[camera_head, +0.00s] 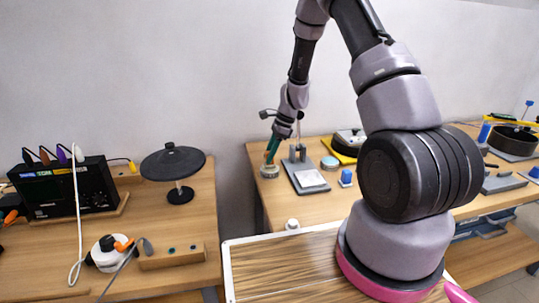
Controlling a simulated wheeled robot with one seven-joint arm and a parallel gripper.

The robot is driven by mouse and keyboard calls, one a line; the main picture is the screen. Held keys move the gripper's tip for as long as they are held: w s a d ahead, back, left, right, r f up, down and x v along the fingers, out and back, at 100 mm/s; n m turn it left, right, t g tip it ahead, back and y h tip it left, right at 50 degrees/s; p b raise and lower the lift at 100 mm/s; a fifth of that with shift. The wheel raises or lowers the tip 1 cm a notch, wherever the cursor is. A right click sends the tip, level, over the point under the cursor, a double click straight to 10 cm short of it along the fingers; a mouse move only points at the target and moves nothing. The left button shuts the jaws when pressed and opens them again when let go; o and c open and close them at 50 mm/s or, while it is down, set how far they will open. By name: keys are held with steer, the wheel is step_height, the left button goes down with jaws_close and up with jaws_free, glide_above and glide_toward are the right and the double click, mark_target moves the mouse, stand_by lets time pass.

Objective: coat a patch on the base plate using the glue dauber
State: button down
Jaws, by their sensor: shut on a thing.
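My gripper (273,148) is at the far left end of the right-hand table, small in the view. It points down and is shut on a slim thing that I take to be the glue dauber, mostly hidden by the fingers. Directly below it is a small round pot (269,171); I cannot tell whether the dauber's tip is inside it or just above. Right of the pot lies a dark grey plate (304,187), which looks like the base plate, with a pale square patch (309,179) on it and dark upright posts at its back.
A yellow-edged tray (340,153) is behind. A small white knob-like thing (292,224) is nearer. The left table (200,215) holds an instrument box (65,188) and a black disc stand (173,162).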

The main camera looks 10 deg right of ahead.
steer(key=shift+f, duration=0.5)
stand_by(1.2)
steer(key=shift+r, duration=3.55)
